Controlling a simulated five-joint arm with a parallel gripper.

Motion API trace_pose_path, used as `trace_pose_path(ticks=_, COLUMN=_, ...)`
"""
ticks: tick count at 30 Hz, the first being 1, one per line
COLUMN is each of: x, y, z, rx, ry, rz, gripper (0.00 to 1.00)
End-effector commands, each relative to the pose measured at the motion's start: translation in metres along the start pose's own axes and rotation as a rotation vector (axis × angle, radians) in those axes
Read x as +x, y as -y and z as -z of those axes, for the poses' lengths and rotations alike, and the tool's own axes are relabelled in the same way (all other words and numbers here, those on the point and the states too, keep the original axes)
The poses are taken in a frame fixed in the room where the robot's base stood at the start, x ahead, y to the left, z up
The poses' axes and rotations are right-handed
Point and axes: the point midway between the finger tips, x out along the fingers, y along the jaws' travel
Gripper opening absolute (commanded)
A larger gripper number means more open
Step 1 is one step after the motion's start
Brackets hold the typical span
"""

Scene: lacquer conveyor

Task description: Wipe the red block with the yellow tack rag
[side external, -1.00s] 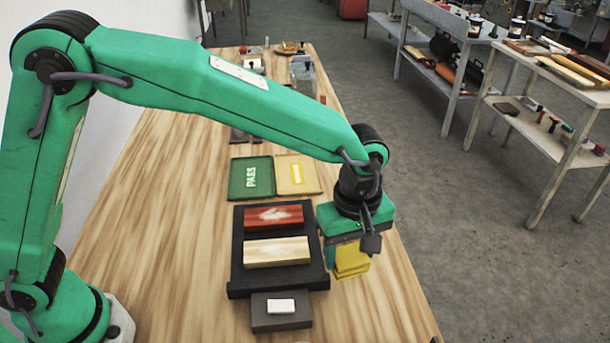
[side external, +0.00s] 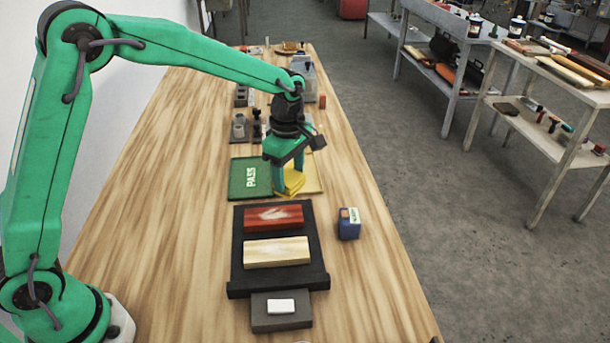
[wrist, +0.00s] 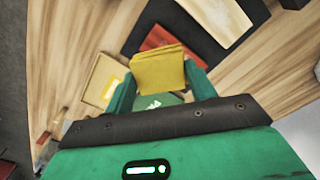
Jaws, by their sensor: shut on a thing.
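The red block (side external: 273,218) lies on the black conveyor bed, at its far end, with a pale smear on its top. The yellow tack rag (side external: 292,182) is a folded stack held between the fingers of my gripper (side external: 289,180). My gripper is shut on the rag and is just beyond the red block, over the edge between the green and yellow trays. In the wrist view the rag (wrist: 160,70) sits between the green fingers and hides part of the red block (wrist: 160,38) behind it. I cannot tell whether the rag touches anything below.
A pale wood block (side external: 276,252) lies nearer on the black bed (side external: 237,270). A green PASS tray (side external: 240,180) and a yellow tray (side external: 316,175) stand beyond. A blue box (side external: 348,224) is right of the bed. A white piece (side external: 281,306) lies on a grey block (side external: 265,318).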

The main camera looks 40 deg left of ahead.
Motion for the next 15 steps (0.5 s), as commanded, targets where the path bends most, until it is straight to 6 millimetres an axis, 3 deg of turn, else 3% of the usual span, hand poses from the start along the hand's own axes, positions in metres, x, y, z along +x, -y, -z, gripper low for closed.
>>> trace_pose_path(ticks=8, x=0.003, y=-0.001, z=0.002, rx=-0.006, ry=0.0, rz=0.001, gripper=0.37)
trace_pose_path(ticks=15, x=0.02, y=0.0, z=0.002, rx=-0.005, ry=-0.001, rz=0.003, gripper=0.37)
